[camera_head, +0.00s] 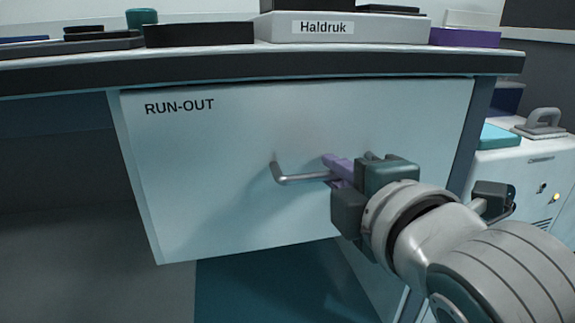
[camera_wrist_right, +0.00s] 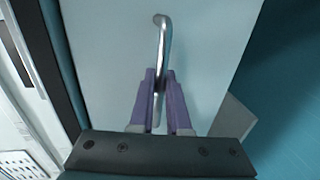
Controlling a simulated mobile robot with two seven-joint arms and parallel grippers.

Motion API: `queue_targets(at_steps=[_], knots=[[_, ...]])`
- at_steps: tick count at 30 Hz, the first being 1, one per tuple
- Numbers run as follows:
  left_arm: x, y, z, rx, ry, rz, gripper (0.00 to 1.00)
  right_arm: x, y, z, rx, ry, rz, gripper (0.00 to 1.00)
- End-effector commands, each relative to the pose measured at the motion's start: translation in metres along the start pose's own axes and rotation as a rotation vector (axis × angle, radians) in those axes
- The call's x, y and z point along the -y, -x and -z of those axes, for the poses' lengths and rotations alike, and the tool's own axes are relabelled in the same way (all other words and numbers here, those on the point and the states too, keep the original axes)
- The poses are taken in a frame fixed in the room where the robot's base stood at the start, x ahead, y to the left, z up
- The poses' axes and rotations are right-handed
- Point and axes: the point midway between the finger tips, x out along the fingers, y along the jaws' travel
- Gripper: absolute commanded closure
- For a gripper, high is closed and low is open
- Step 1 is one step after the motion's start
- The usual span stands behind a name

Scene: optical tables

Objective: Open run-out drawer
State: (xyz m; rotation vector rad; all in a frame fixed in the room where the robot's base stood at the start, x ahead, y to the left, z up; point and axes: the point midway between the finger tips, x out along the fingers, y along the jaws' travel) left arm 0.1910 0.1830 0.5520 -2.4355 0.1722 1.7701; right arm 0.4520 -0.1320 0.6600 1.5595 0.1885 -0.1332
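The run-out drawer (camera_head: 215,165) has a pale front labelled RUN-OUT, under the table top. Its bent metal handle (camera_head: 298,179) runs sideways across the front, and its right part is partly hidden by my gripper. My right gripper (camera_head: 335,170) has purple fingers, one on each side of the handle bar. In the right wrist view the handle (camera_wrist_right: 162,45) passes between the fingertips of the gripper (camera_wrist_right: 160,80), which look closed on it. I cannot tell how far out the drawer stands. My left gripper is not in view.
The table top (camera_head: 200,63) above carries a box labelled Haldruk (camera_head: 375,29), a black tray (camera_head: 200,35) and a purple box (camera_head: 465,38). A white cabinet (camera_head: 530,165) stands at the right, near my right arm. The space left of the drawer is dark and looks open.

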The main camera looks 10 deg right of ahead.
Motion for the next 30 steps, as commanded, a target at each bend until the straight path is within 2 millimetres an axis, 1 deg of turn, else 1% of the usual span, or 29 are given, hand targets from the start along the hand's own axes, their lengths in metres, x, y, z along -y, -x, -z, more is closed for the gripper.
queue_targets(at_steps=[1, 2, 3, 30], knots=[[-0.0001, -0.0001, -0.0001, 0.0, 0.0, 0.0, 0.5, 0.0002, 0.0001, 0.0, 0.0, 0.0, 0.0, 0.95], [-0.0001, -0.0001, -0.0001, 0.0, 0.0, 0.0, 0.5, 0.0002, 0.0001, 0.0, 0.0, 0.0, 0.0, 0.99], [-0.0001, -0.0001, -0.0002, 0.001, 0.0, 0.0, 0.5, 0.0002, 0.0001, 0.0, 0.0, 0.0, 0.0, 1.0], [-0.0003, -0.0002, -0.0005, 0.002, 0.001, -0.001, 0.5, 0.0005, 0.0001, 0.0, 0.0, 0.0, 0.001, 1.0]])
